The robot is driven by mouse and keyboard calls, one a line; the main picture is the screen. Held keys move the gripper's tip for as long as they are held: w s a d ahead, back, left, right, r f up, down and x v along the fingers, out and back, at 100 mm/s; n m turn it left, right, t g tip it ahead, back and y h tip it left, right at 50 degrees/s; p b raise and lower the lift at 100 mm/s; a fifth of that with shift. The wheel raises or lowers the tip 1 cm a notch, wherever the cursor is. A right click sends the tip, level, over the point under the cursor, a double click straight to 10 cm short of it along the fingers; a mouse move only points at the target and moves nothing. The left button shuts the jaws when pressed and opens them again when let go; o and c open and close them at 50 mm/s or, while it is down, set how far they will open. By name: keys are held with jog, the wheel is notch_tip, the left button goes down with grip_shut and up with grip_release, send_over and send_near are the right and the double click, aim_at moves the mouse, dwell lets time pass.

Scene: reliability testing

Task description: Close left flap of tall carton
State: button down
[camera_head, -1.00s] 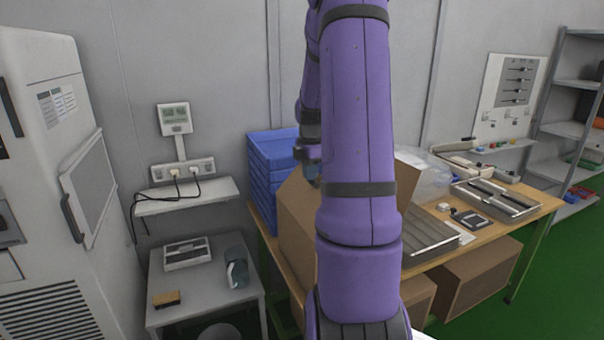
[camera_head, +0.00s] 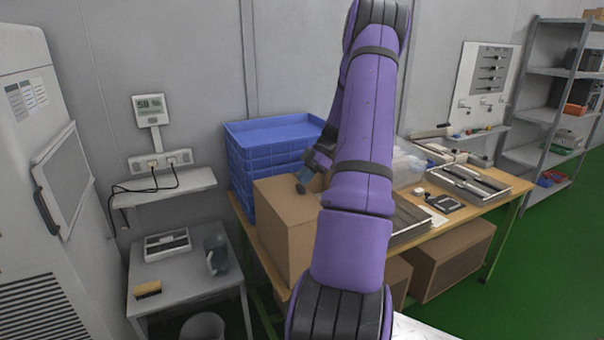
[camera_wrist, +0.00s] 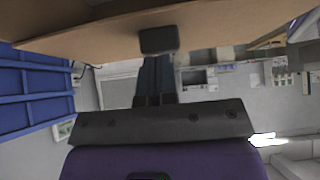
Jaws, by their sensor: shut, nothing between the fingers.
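The tall brown carton (camera_head: 287,240) stands on the wooden table, partly hidden behind my arm in the head view. Its left flap (camera_head: 276,190) appears to lie about level across the top. The right side of the carton's top is hidden by my arm. My gripper (camera_head: 301,187) is shut and empty, at the top of the carton by the left flap. In the wrist view, my gripper's dark fingertips (camera_wrist: 158,40) overlap the edge of a brown cardboard panel (camera_wrist: 220,28). I cannot tell whether they press on it.
Stacked blue crates (camera_head: 262,145) stand close behind and left of the carton. Metal trays (camera_head: 466,184) and a clear plastic bin (camera_head: 408,168) are to the right on the table (camera_head: 490,205). A grey side table (camera_head: 190,275) stands left. Another carton (camera_head: 450,258) sits below.

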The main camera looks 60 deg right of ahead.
jog(key=shift+s+d+f, duration=0.1)
jog(key=shift+d+f, duration=0.05)
jog(key=shift+f, duration=0.2)
jog(key=shift+r, duration=0.1)
dwell(0.4)
